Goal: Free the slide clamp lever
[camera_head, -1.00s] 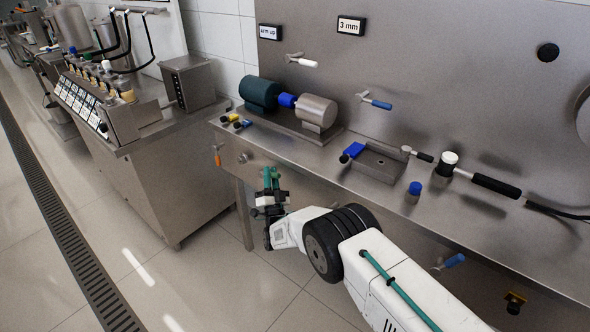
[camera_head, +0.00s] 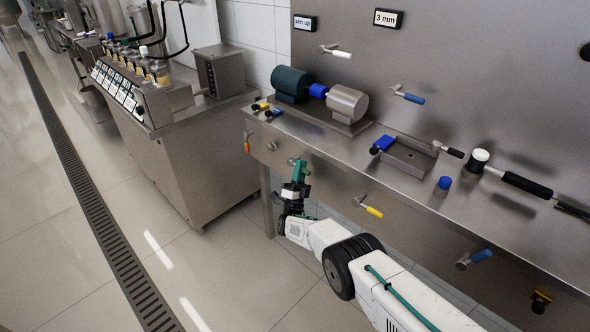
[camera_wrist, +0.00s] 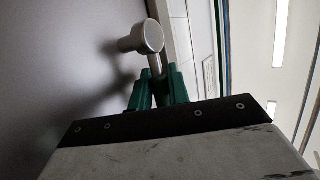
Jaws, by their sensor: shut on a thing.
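My gripper (camera_head: 300,168) has green fingers and is at the front face of the steel bench, below its top edge. The fingers (camera_wrist: 158,92) are shut on the lower part of a metal lever whose round silver hub (camera_wrist: 150,37) shows just beyond them in the wrist view. The hub also shows beside the fingertips in the head view (camera_head: 292,161). The lever's handle is mostly hidden between the fingers. No label names this lever, so I cannot confirm that it is the slide clamp lever.
An orange-handled lever (camera_head: 247,147) and a round knob (camera_head: 271,147) are left of my gripper on the bench front. A yellow-handled lever (camera_head: 370,209) and a blue-handled one (camera_head: 478,258) are to the right. A steel cabinet (camera_head: 185,165) stands left; floor between is clear.

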